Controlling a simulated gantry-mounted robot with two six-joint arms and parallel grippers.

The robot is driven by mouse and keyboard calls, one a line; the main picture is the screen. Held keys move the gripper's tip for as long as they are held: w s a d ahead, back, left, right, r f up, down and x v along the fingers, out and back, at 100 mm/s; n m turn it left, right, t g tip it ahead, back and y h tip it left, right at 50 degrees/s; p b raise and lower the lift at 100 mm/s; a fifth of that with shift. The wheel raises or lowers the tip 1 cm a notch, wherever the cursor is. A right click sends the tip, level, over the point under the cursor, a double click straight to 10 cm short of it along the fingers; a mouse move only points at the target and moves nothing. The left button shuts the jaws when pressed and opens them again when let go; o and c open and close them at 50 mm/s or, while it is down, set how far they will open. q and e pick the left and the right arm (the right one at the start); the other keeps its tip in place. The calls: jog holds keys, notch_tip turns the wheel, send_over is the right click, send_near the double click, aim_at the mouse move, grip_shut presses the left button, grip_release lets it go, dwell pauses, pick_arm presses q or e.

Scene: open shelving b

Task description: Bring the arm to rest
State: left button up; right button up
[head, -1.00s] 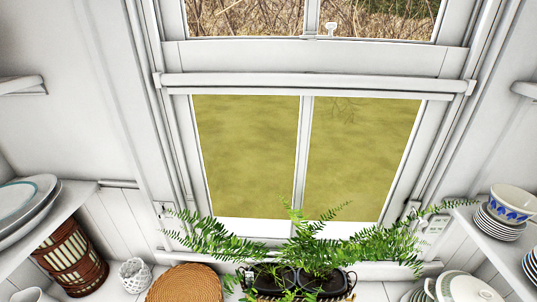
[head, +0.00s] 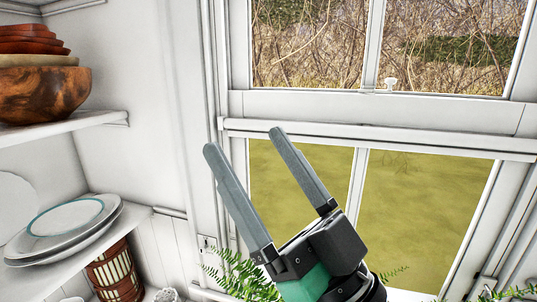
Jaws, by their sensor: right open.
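My right gripper (head: 241,166) is in the middle of the head view, in front of the window. Its two long grey fingers point up and to the left and stand wide apart, with nothing between them. Its dark body and green section show at the bottom centre and cover part of the window and the fern. My left gripper is not in the head view.
A window (head: 420,200) fills the right side. A green fern (head: 245,275) is low behind my gripper. At left, shelves hold a wooden bowl (head: 40,95), stacked plates (head: 68,222) and, lower, a brown woven lantern (head: 115,272).

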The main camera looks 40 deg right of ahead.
notch_tip(320, 180, up, 9)
jog(key=s+p, duration=0.2)
jog(key=p, duration=0.4)
jog(key=shift+a+t+y+p, duration=0.3)
jog(key=shift+t+p, duration=0.05)
jog(key=shift+t, duration=0.05)
dwell(1.7)
